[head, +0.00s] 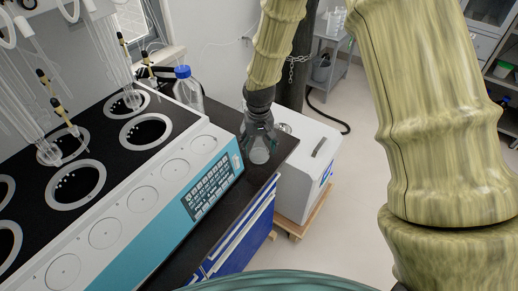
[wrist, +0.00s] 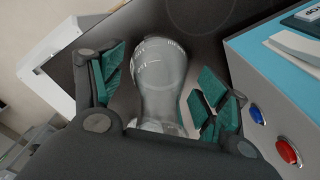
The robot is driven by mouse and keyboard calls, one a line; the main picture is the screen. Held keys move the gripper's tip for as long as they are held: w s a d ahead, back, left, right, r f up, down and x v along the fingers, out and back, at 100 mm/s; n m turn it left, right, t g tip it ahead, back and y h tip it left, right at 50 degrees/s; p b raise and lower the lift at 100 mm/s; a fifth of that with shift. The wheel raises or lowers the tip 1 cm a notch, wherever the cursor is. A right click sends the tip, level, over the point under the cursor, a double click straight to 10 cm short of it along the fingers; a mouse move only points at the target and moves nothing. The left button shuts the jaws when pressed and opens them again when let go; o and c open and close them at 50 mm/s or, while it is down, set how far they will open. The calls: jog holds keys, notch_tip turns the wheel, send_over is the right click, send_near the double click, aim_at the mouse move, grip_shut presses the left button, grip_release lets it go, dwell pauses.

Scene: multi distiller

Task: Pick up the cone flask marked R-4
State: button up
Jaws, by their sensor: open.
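A clear glass flask (wrist: 158,72) lies between the two fingers of my gripper (wrist: 163,82) in the wrist view. Faint white markings show on its wall, too small to read as R-4. The teal finger pads stand apart on either side of the glass, with a visible gap on the right side. In the head view my gripper (head: 259,128) points down over the flask (head: 260,154), which is on the dark bench top by the distiller's right end. My gripper hides the flask's upper part there.
The multi distiller (head: 128,215), with a control panel, stands close left of the flask; its blue button (wrist: 256,114) and red button (wrist: 287,151) are near the right finger. A blue-capped bottle (head: 187,90) stands behind. A white box unit (head: 307,170) stands right of the bench.

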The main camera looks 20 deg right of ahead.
jog(key=shift+f, duration=0.15)
jog(key=c, duration=1.1)
jog(key=shift+r, duration=0.2)
